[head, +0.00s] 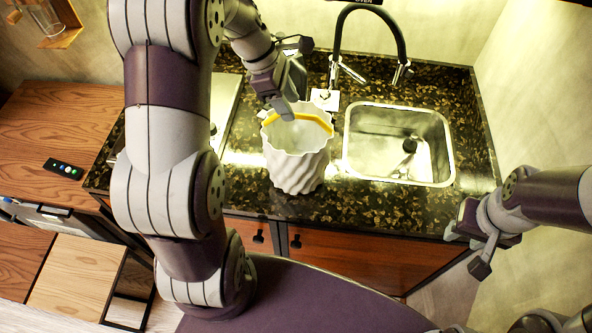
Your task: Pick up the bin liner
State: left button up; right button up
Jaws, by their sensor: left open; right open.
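The bin liner (297,172) is a white, wavy-sided, open-topped bag shape with a yellow band inside its rim. It stands upright on the dark speckled counter (375,208), left of the sink. My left gripper (288,100) is open at the far side of the liner's mouth, with its fingers close to the rim. I cannot tell whether they touch it or straddle the rim. My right gripper (476,247) is open and empty, right of the counter's front edge and well away from the liner.
A steel sink (348,148) is set into the counter, with a black tap (337,45) behind it. A small white card-like item (325,99) is behind the liner. A black remote (63,168) lies on the wooden surface (60,125) at left. A wall closes off the right side.

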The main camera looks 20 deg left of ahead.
aim_at(297, 114)
pick_arm(q)
jog(key=w+f+p, duration=0.1)
jog(key=f, duration=0.1)
jog(key=w+f, duration=0.2)
jog(key=shift+f+p, duration=0.1)
jog(key=shift+p, duration=0.3)
jog(key=shift+s+d+f, duration=0.1)
jog(key=shift+d+f, duration=0.25)
jog(key=shift+f, duration=0.2)
jog(key=shift+s+d+f, duration=0.1)
jog(key=shift+d+f, duration=0.2)
jog(key=shift+f, duration=0.25)
jog(key=shift+s+d, duration=0.15)
jog(key=shift+s, duration=0.15)
jog(key=shift+w+f, duration=0.2)
jog(key=shift+w, duration=0.15)
grip_shut()
jog(key=shift+s+r, duration=0.1)
pick_arm(e)
jog(key=shift+w+a+r, duration=0.1)
jog(key=shift+w+r, duration=0.65)
jog(key=shift+w, duration=0.25)
